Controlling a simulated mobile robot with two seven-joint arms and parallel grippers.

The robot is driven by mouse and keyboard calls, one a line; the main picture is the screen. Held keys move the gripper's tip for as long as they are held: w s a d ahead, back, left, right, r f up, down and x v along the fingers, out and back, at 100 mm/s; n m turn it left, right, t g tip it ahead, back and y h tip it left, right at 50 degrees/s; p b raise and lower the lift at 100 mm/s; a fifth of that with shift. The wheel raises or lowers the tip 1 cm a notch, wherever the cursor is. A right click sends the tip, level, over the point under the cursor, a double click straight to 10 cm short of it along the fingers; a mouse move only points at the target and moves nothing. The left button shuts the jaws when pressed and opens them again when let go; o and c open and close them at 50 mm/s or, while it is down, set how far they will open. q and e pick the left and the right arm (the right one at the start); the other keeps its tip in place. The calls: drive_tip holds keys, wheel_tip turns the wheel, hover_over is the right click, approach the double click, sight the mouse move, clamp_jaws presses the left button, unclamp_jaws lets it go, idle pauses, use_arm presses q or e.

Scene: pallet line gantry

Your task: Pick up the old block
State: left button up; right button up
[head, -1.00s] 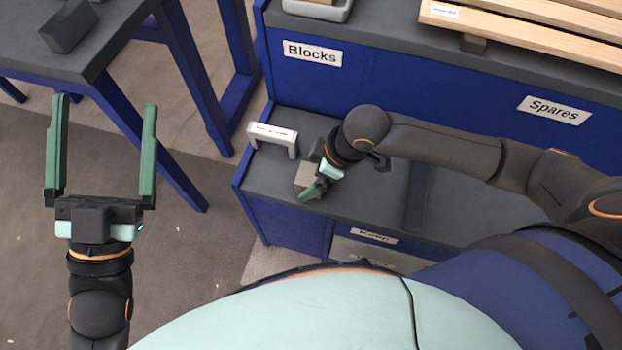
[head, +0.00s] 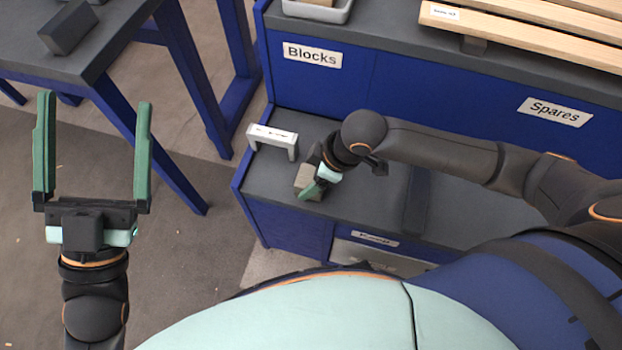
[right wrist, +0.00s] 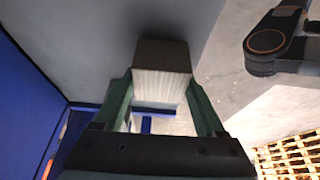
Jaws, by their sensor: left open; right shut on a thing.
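A greyish-brown block (head: 308,180) is at the left end of the lower dark shelf of the blue bench. In the right wrist view the block (right wrist: 161,70) sits between the two green fingers. My right gripper (head: 316,188) is shut on it. In the head view the gripper hides part of the block, and I cannot tell whether the block touches the shelf. My left gripper (head: 93,150) is open and empty, over the floor at the left.
A small grey bracket-shaped stand (head: 272,138) with a label is just behind the block. A dark strip (head: 418,200) lies on the shelf to the right. The upper shelf holds a grey tray (head: 318,12) and wooden planks (head: 530,38). A dark block (head: 68,28) lies on the left table (head: 110,40).

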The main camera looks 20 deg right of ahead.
sight(306, 176)
drive_tip(key=c, duration=0.3)
use_arm(q)
drive_tip(key=shift+w+y, duration=0.1)
drive_tip(key=shift+y, duration=0.2)
use_arm(e)
drive_tip(key=shift+r, duration=0.15)
drive_tip(key=shift+c, duration=0.2)
